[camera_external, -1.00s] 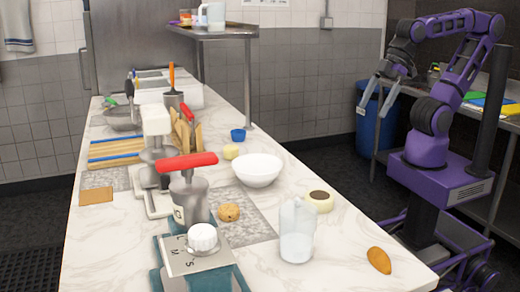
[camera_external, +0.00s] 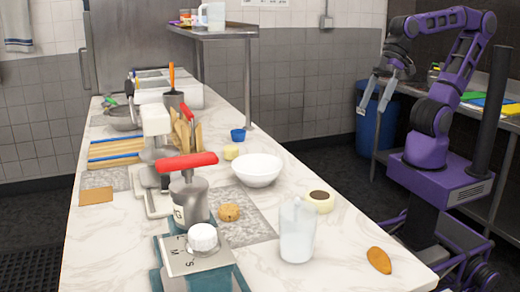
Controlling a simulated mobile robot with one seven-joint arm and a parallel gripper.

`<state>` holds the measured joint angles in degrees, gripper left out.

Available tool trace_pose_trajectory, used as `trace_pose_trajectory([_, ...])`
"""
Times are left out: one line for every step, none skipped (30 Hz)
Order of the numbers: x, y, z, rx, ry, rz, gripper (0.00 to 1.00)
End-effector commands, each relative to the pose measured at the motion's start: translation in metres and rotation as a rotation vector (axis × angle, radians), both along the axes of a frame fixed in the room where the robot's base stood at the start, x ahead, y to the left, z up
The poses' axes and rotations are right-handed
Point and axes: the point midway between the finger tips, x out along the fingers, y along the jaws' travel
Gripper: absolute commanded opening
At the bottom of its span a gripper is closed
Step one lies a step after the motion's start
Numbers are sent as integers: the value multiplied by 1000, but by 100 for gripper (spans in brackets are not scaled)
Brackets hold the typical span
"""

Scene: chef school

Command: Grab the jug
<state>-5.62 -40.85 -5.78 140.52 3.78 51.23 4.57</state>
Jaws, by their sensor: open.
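A translucent, whitish jug (camera_external: 297,233) stands upright near the front right of the marble counter. A second jug-like clear container (camera_external: 214,15) stands on the metal shelf at the back. My gripper (camera_external: 374,105) is open and empty, with its fingers pointing down. It is in the air to the right of the counter, in front of the blue bin and well apart from both jugs.
On the counter (camera_external: 330,255), a round item with a dark top (camera_external: 320,201), a white bowl (camera_external: 258,169) and a brown oval item (camera_external: 379,260) are near the front jug. A scale (camera_external: 200,268) and a red-handled press (camera_external: 188,190) stand to its left. A blue bin (camera_external: 376,128) stands beyond the counter.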

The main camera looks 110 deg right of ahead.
Motion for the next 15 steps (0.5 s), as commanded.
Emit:
trace_pose_trajectory([9,7,3,87,5,-24,93])
trace_pose_trajectory([15,11,7,148,10,-48,93])
trace_pose_trajectory([24,16,12,233,20,-83,93])
trace_pose_trajectory([30,19,15,297,33,-112,93])
trace_pose_trajectory([38,22,19,362,45,-143,93])
trace_pose_trajectory([48,26,24,444,66,-186,93])
trace_pose_trajectory([55,28,27,502,84,-219,93])
trace_pose_trajectory([63,30,30,558,103,-252,93])
trace_pose_trajectory([73,33,34,630,130,-297,93])
trace_pose_trajectory([81,35,37,683,151,-331,93])
trace_pose_trajectory([89,36,39,733,174,-367,93])
trace_pose_trajectory([101,38,43,799,203,-416,93])
trace_pose_trajectory([109,39,45,846,226,-453,93])
trace_pose_trajectory([118,41,47,889,248,-490,93])
trace_pose_trajectory([130,42,49,948,279,-540,93])
